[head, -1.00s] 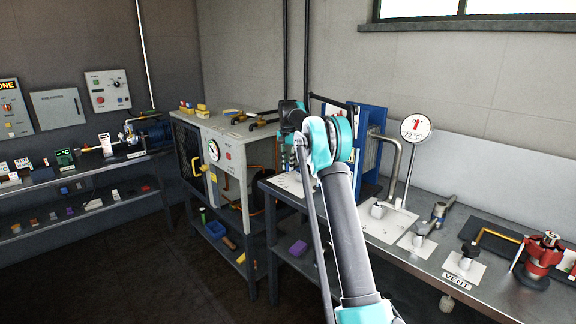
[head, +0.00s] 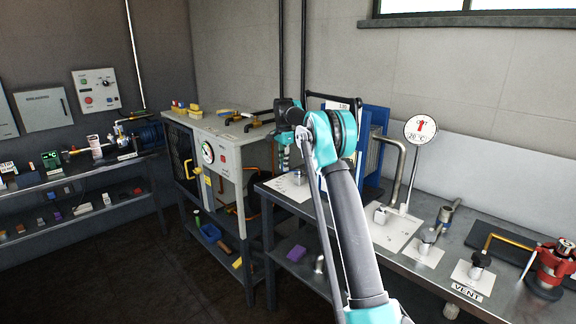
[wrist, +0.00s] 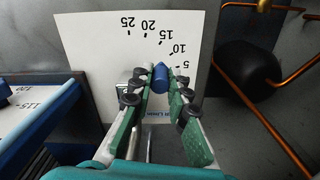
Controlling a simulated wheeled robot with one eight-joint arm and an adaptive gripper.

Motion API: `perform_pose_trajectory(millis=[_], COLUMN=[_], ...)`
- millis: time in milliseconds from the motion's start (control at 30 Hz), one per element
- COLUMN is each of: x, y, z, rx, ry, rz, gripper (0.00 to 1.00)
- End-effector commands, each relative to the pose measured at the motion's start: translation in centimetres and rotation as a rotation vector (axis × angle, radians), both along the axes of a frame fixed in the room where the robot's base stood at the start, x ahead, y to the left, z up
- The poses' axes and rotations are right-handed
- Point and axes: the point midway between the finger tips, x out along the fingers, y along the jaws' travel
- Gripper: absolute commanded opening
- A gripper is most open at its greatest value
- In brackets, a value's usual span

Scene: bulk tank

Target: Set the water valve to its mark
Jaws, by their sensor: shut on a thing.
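The water valve's blue knob (wrist: 161,78) stands over a white plate (wrist: 85,45) with a printed scale of 5, 10, 15, 20 and 25 in the wrist view. My gripper (wrist: 162,74) is shut on the knob, one green-padded finger on each side. The numbers curve around the far side of the knob, with 5 nearest the right fingertip. The mark and the knob's exact setting cannot be made out. In the head view my gripper (head: 283,158) points down over the white plate (head: 288,189) at the bench's left end.
A blue plate unit (head: 372,148) stands just right of my gripper. A round gauge (head: 420,129) reading 20 °C rises behind the bench. Other valves sit along the bench to the right, one labelled VENT (head: 467,291). A grey cabinet (head: 228,158) stands to the left.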

Motion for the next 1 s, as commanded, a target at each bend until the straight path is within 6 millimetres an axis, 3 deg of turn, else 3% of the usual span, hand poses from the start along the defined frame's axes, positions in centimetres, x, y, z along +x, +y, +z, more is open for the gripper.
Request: perform_pose_trajectory(millis=[600,1000], x=[3.5,4.4], y=[-1.5,-2.3], z=[0.0,0.0], rx=[0.001,0.001], ry=[-0.001,-0.001], rz=[-0.553,-0.745], gripper=[0.00,0.00])
